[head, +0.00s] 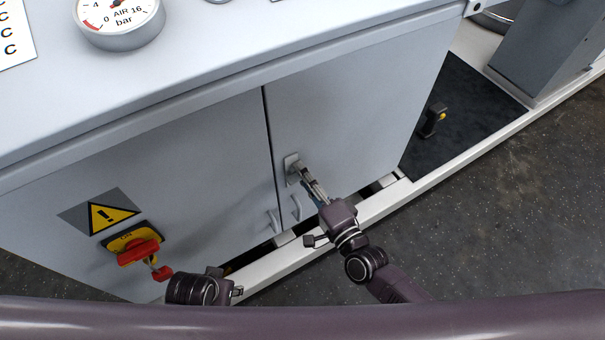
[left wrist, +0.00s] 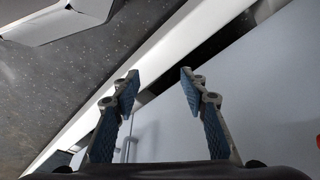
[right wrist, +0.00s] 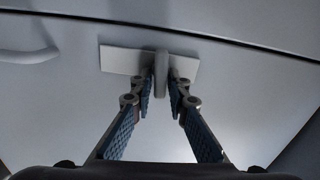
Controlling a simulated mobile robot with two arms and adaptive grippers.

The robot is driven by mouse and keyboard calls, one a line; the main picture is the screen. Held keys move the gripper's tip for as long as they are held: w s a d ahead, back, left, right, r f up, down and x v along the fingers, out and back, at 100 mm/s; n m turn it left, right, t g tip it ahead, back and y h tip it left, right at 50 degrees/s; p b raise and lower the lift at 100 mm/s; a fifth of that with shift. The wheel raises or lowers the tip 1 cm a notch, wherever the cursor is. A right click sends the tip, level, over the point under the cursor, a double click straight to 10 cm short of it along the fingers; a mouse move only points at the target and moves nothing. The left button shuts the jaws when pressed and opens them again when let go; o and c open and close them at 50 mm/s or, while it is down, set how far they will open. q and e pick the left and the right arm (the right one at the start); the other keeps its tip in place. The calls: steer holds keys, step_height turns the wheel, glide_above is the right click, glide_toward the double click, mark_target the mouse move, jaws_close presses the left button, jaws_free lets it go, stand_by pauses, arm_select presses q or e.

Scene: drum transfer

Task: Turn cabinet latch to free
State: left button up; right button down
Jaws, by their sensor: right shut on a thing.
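The cabinet latch (head: 291,165) is a small grey plate with a raised handle on the right cabinet door, near the seam. In the right wrist view the latch plate (right wrist: 121,60) lies flat on the door, and its grey handle (right wrist: 161,74) stands out between my fingertips. My right gripper (head: 304,175) is shut on that handle; it also shows in the right wrist view (right wrist: 163,88). My left gripper (left wrist: 159,80) is open and empty in the left wrist view. In the head view its fingers are mostly hidden.
Two door handles (head: 296,207) sit below the latch beside the seam. A red rotary switch (head: 138,251) on a yellow plate is on the left door, with a warning sign (head: 110,215) above. A white floor rail (head: 385,201) runs along the cabinet base. A black mat (head: 462,112) lies at right.

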arm_select(q)
steer(key=shift+w+r, duration=0.1)
steer(key=shift+r, duration=0.75)
arm_select(e)
steer(key=shift+m, duration=0.7)
steer(key=c, duration=2)
jaws_free()
steer(key=shift+f, duration=0.1)
steer(key=v, duration=1.2)
